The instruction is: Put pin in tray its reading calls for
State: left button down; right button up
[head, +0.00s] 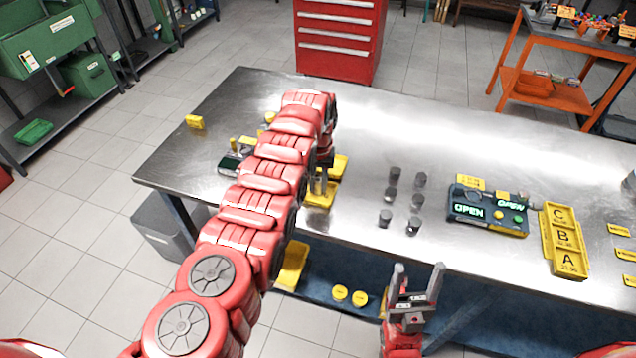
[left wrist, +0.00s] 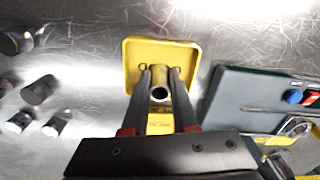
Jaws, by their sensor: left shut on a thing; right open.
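Dark lettering on the tray is partly hidden by pin and fingers. In the head view yellow tray parts (head: 318,200) show beside the gripper, near the table's front edge. A yellow board (head: 547,240) marked C, B, A with small figures lies at right. My right gripper (head: 415,285) is open and empty before the table edge.
Several dark cylinders (head: 417,200) stand mid-table. A dark device (head: 487,212) with two OPEN displays is right of them. Another dark device (head: 229,164) is partly hidden by my left arm; its buttons show in the left wrist view (left wrist: 292,97). The table's back (head: 400,120) is clear.

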aim_at(318, 179)
pick_arm(q)
jog(key=shift+f, duration=0.15)
jog(key=c, duration=0.7)
grip_release()
jog(key=shift+r, duration=0.25)
notch_tip(318, 179, up, 9)
jog(key=shift+f+b, duration=0.1)
jog(key=shift+b, duration=1.15)
jog(key=shift+r+p, duration=0.45)
jog(key=shift+r, duration=0.35)
jog(key=shift+s+r, duration=0.1)
jog(key=shift+r, duration=0.65)
jog(key=shift+r+p, duration=0.1)
jog(key=shift+p, duration=0.2)
